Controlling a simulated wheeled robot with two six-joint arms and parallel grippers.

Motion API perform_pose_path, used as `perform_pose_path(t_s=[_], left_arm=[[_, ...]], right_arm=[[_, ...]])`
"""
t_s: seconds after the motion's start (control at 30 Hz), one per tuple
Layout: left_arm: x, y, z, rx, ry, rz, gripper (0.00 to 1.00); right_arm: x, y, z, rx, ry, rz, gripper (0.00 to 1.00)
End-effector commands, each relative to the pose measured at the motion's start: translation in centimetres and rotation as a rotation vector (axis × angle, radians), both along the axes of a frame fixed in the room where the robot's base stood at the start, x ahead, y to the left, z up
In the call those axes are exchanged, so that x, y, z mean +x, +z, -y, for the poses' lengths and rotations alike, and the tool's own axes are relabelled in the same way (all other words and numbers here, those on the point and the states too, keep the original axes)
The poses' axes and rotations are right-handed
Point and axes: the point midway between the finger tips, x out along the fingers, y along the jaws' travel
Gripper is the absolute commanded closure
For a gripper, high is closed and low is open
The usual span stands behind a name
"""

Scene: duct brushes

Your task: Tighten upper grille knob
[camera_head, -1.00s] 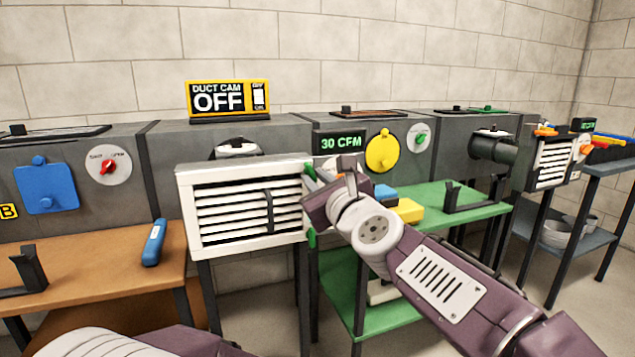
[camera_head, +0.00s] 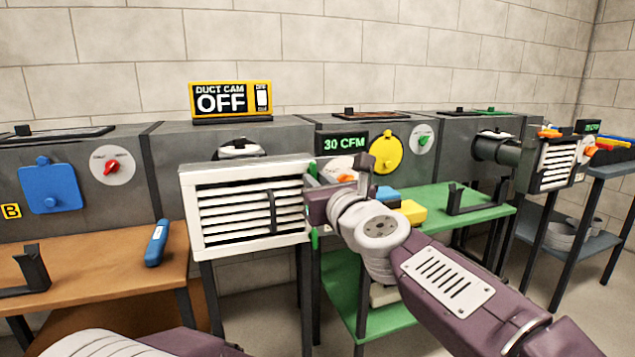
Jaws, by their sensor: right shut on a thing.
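The white slatted grille (camera_head: 247,165) stands in front of the grey duct, tilted slightly in the view. Two green knobs sit on its right edge: the upper grille knob (camera_head: 312,170) shows only as a sliver beside my gripper, and the lower knob (camera_head: 314,239) is below it. My right gripper (camera_head: 315,194) is at the grille's upper right edge, shut on the upper grille knob. Its fingertips are mostly hidden by its own body. My left gripper is out of view; only part of the left arm shows at the bottom left.
A duct cam sign (camera_head: 231,98) reading OFF stands on the duct. A brown table (camera_head: 95,262) at left holds a blue tool (camera_head: 156,243) and a black bracket (camera_head: 32,270). A green table (camera_head: 480,208) at right holds blue and yellow blocks (camera_head: 411,211).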

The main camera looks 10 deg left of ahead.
Motion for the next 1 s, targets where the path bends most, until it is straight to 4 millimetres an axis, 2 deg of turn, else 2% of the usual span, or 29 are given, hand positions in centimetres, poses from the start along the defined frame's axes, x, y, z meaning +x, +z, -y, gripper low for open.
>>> perform_pose_path(t_s=[0.13, 0.17, 0.2, 0.23, 0.57, 0.67, 1.0], left_arm=[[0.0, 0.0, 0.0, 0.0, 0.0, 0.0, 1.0], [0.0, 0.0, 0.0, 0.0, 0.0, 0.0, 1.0], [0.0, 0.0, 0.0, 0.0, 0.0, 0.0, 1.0], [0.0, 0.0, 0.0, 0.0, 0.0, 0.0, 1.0], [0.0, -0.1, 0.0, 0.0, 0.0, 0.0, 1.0], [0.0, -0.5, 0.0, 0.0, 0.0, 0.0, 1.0], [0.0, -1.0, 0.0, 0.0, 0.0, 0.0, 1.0]], right_arm=[[0.0, -0.1, 0.0, -0.002, 0.001, -0.001, 1.0], [0.0, -0.1, 0.0, -0.002, 0.001, -0.001, 0.8], [0.0, -0.1, 0.0, -0.002, 0.001, -0.001, 0.69], [0.0, -0.1, 0.0, -0.002, 0.001, -0.001, 0.68], [-0.2, -0.1, 0.2, -0.001, 0.0, 0.0, 0.68], [-1.3, -0.1, 0.8, 0.0, 0.0, 0.001, 0.68], [-6.7, 0.0, 4.5, 0.0, 0.001, 0.001, 0.68]])
